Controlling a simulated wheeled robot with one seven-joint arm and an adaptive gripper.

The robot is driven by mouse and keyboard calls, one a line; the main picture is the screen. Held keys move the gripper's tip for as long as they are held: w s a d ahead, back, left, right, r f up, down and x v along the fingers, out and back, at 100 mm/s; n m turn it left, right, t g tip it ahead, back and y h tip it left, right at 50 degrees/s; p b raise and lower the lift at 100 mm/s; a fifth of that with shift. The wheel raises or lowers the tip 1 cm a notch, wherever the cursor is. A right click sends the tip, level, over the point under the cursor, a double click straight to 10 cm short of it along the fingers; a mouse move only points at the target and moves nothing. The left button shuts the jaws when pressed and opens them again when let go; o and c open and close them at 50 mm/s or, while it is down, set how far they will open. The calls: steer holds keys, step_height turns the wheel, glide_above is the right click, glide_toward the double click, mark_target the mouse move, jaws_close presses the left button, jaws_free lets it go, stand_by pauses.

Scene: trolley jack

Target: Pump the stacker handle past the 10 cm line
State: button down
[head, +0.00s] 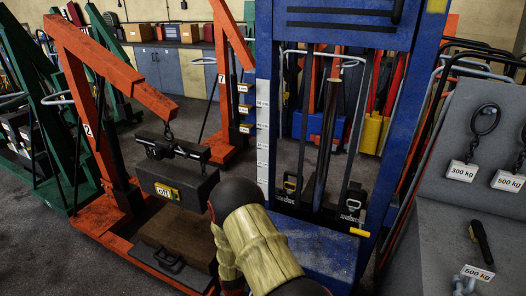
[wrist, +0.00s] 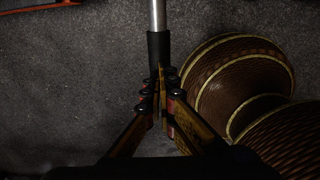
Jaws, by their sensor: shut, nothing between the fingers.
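The blue stacker (head: 390,45) stands right of centre in the head view, with a white marked strip (head: 263,125) along its left mast. The strip's labels are too small to read, so I cannot tell which mark is the 10 cm line. In the wrist view, a silver rod with a black sleeve (wrist: 159,47), which looks like the pump handle, points down from the top edge. My gripper (wrist: 160,88) is shut and empty, its fingertips at or very near the sleeve's lower end. I cannot tell whether they touch. My arm hides the gripper in the head view.
An orange crane (head: 75,50) at left hangs a dark weight (head: 172,188) close to my arm. A grey rack (head: 450,130) with labelled weights stands at right. Another orange crane (head: 235,40) is behind. Open floor (head: 50,255) lies at the lower left.

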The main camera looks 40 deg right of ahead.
step_height(320, 180, up, 12)
steer(key=p, duration=1)
steer(key=shift+r, duration=0.25)
stand_by(0.5)
steer(key=shift+w+f+b, duration=0.1)
steer(key=shift+f+b, duration=4.3)
steer(key=shift+f, duration=2.15)
step_height(320, 180, up, 13)
steer(key=p, duration=1)
